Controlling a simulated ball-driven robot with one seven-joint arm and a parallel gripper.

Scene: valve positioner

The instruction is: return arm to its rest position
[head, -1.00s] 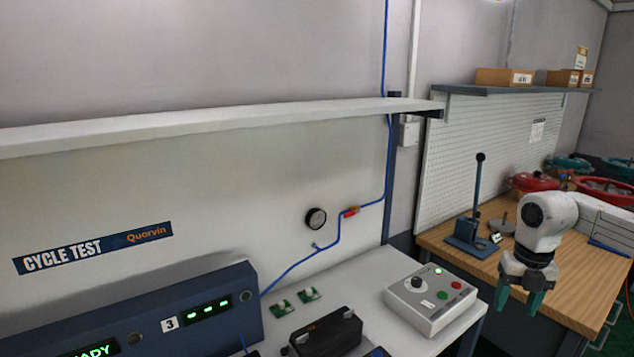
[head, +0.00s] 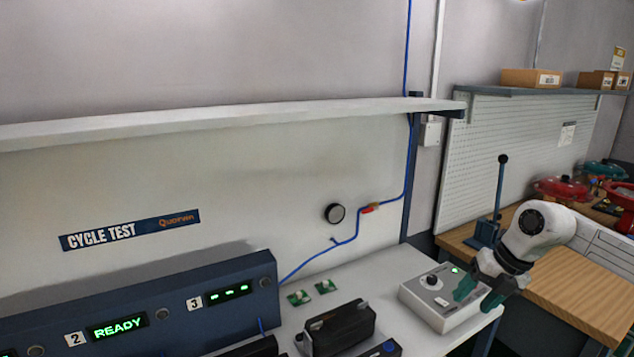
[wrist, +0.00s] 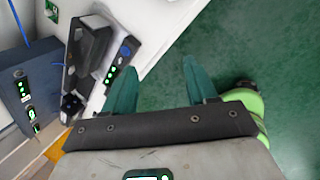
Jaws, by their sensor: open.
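My gripper (head: 478,298) is at the right in the head view, in front of the grey control box (head: 432,300) on the white bench and partly covering it. Its two green fingers are apart with nothing between them. In the wrist view my gripper (wrist: 160,88) points down past the bench edge, over the green floor. The white arm reaches in from the right edge of the head view.
The white bench (head: 375,275) holds a black device (head: 340,330), small green circuit boards (head: 312,292) and the blue test unit (head: 235,290). A wooden bench (head: 580,290) with a lever press (head: 492,215) stands at right. Green floor (wrist: 255,50) is open beside the bench.

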